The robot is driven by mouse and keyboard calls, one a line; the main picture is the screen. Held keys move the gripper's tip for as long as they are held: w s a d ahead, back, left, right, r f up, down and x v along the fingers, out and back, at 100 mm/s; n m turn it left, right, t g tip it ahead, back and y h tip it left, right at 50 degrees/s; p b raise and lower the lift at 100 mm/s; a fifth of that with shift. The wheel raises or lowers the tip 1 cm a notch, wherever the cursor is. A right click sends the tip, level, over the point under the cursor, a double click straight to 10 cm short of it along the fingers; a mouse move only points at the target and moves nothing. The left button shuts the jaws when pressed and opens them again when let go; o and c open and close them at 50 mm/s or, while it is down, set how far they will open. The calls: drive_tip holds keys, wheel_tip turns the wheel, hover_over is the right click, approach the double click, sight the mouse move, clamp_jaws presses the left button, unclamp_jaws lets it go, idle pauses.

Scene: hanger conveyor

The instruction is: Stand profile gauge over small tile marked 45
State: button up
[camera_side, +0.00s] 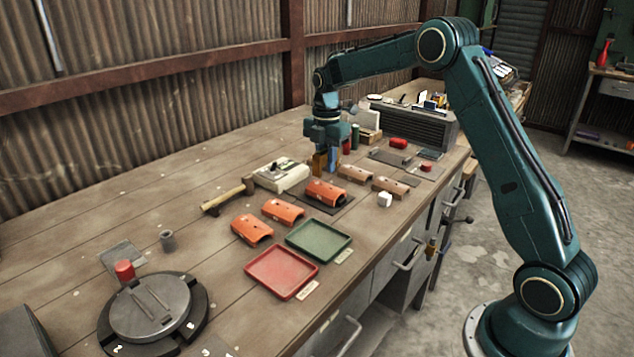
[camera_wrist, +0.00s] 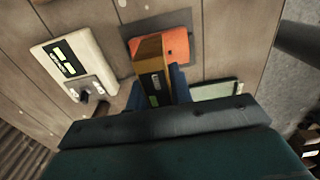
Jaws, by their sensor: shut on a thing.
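My gripper (camera_side: 325,168) is shut on an upright ochre block with a dark label, which appears to be the profile gauge (camera_wrist: 152,70). It is held between the blue fingers. In the side view the gripper is just behind an orange curved tile (camera_side: 325,190) on a dark plate. In the wrist view the gauge overlaps part of that tile (camera_wrist: 178,45); whether they touch is unclear. Two more orange tiles (camera_side: 252,229) (camera_side: 283,210) lie nearer the front, and two tan tiles (camera_side: 355,173) (camera_side: 390,187) lie to the right. No tile marking is readable.
A pale boxed instrument (camera_side: 281,174) stands left of the gripper, with a hammer (camera_side: 228,197) beside it. Red (camera_side: 281,273) and green (camera_side: 318,241) trays lie in front. A white cube (camera_side: 384,199) sits near the bench edge. A round turntable (camera_side: 151,305) is at the front left.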

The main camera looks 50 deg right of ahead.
sight(326, 186)
drive_tip(key=shift+f, duration=1.8)
drive_tip(key=shift+f, duration=0.8)
idle(0.5)
drive_tip(key=o, duration=1)
drive_tip(key=shift+r, duration=0.1)
wheel_tip(326, 186, up, 14)
drive_tip(key=shift+f, duration=0.15)
idle(1.4)
